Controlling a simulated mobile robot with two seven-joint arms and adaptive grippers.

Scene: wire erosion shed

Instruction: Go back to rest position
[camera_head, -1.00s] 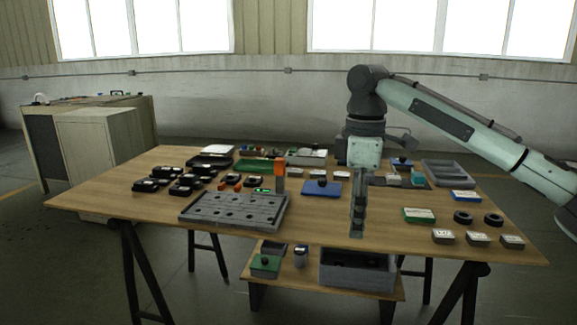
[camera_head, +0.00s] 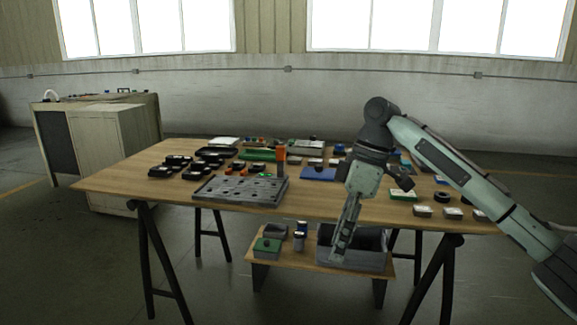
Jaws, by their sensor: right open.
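My right gripper (camera_head: 340,245) hangs from the right arm at the front edge of the wooden table (camera_head: 120,182). Its fingers point down and a little left, and in the picture they overlap the grey bin on the low shelf. It is open, and I see nothing held between the fingers. My left gripper is not in the picture.
A grey perforated tray (camera_head: 240,192) and several black parts (camera_head: 195,172) lie on the table's left half. A blue item (camera_head: 318,174) and a green box (camera_head: 403,194) lie nearer the arm. A grey bin (camera_head: 372,262) stands on the low shelf (camera_head: 295,262).

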